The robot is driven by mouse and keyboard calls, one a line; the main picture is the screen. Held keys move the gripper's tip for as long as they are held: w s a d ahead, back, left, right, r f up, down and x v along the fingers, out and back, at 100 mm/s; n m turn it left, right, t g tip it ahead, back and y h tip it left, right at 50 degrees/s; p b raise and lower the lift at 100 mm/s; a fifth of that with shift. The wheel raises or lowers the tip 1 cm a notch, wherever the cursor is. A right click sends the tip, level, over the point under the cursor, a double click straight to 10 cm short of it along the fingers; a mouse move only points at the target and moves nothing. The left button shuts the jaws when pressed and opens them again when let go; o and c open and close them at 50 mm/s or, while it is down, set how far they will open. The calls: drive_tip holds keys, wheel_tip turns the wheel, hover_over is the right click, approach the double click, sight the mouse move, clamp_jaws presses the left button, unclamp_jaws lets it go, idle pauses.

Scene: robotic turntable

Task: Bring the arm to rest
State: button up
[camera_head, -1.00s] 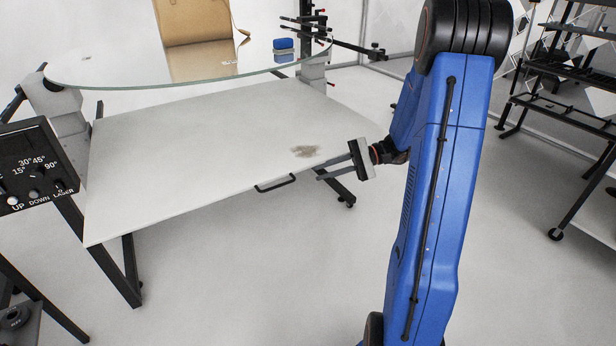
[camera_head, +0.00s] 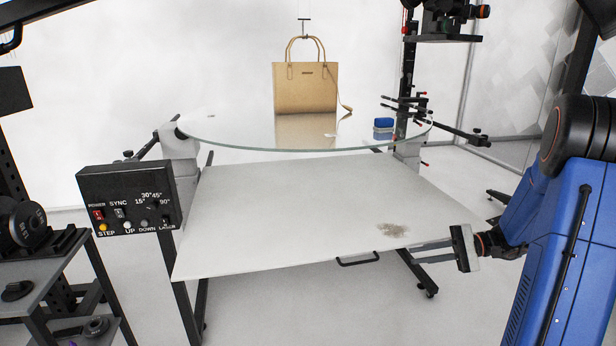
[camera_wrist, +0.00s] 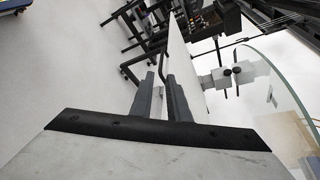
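My blue arm (camera_head: 565,250) stands at the right of the head view, bent, with its gripper (camera_head: 416,254) pointing left beside the front right part of the white board. From the head view I cannot tell whether the fingers touch the board's edge; the wrist view shows the white board's edge close to the right finger.
Below is a white board (camera_head: 290,210) with a brown smudge (camera_head: 391,230) and a black handle (camera_head: 358,261). A control box (camera_head: 130,200) and dark shelf (camera_head: 45,275) stand left.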

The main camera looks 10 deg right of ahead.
drive_tip(key=s+a+r+n+g+h, duration=0.4)
drive_tip(key=s+a+h, duration=0.2)
drive_tip(key=s+a, duration=0.6)
drive_tip(key=s+r+n+t+h, duration=0.3)
drive_tip(key=s+h, duration=0.6)
drive_tip(key=s, duration=0.5)
drive_tip(key=n+t, duration=0.1)
drive_tip(key=t, duration=0.1)
drive_tip(key=shift+s+d+n+t, duration=0.15)
drive_tip(key=shift+s+n+t, duration=0.25)
